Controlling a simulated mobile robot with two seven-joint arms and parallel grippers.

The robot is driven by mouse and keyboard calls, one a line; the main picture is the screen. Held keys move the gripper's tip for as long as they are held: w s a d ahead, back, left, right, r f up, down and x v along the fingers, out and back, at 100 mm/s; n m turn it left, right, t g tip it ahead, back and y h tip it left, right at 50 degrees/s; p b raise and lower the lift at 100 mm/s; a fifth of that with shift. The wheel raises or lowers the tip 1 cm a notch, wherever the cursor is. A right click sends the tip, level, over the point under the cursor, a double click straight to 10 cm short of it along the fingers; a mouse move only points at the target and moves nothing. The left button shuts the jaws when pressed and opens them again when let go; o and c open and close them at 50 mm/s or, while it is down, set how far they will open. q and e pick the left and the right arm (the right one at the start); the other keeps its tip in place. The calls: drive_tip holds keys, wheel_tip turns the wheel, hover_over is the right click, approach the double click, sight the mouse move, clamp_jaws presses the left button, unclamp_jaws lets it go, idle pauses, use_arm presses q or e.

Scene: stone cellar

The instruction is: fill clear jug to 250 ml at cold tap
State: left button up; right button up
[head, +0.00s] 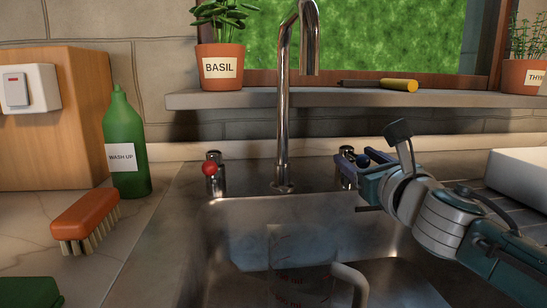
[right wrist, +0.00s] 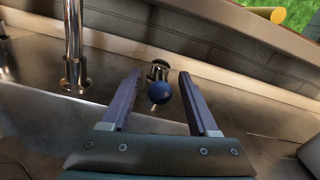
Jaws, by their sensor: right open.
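The clear jug (head: 300,285) stands in the sink below the spout, cut off by the bottom edge. Its red marks and pale handle show, and I cannot tell whether it holds water. The chrome spout (head: 309,45) arches above the sink with no stream visible. The cold tap has a blue knob (right wrist: 159,92) on a chrome stem. My right gripper (right wrist: 159,76) is open, with one finger on each side of the blue knob and gaps showing on both sides. In the head view the right gripper (head: 363,163) partly hides this tap. My left gripper is not in view.
The red-knobbed tap (head: 210,169) is left of the spout. A green wash-up bottle (head: 124,145) and an orange brush (head: 86,215) stand on the left counter. Basil (head: 221,66) and thyme (head: 524,75) pots sit on the sill (head: 390,99). A white box (head: 522,172) is at right.

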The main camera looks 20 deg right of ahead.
clamp_jaws()
idle(0.4)
idle(0.9)
